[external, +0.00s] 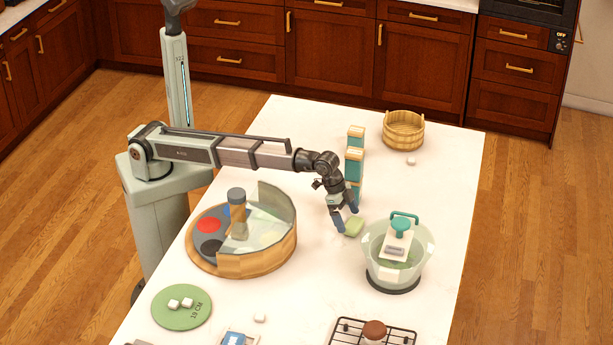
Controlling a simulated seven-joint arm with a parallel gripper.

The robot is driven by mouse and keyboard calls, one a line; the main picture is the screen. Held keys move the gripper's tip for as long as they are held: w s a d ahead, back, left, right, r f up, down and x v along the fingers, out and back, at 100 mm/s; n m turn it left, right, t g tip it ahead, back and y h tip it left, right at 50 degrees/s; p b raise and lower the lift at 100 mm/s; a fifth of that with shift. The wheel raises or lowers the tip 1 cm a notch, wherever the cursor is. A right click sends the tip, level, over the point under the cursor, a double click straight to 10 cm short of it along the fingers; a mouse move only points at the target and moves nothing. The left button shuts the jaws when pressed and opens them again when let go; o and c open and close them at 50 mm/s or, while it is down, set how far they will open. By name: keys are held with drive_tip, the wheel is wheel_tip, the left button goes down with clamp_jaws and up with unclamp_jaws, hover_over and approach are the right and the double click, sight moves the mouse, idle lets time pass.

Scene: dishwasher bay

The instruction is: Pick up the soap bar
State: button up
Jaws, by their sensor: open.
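The soap bar looks to be the small pale green block (354,226) lying on the white counter near its middle. My gripper (346,222) points down at the block's left and back side, with its dark fingertips spread apart and empty. One fingertip is close beside the block's left edge. I cannot tell from this view whether it touches the block or how high the fingertips are above the counter.
A glass bowl (372,262) with a teal-handled item stands right of the block. A round wooden tray (224,265) with a clear wall is to the left. Teal and tan boxes (354,165) stand behind. A wooden bucket (403,136) sits farther back. A wire rack (345,324) lies in front.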

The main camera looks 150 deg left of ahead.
drive_tip(key=shift+x, duration=1)
drive_tip(key=c, duration=0.9)
drive_tip(key=shift+o, duration=0.2)
drive_tip(key=shift+r, duration=0.2)
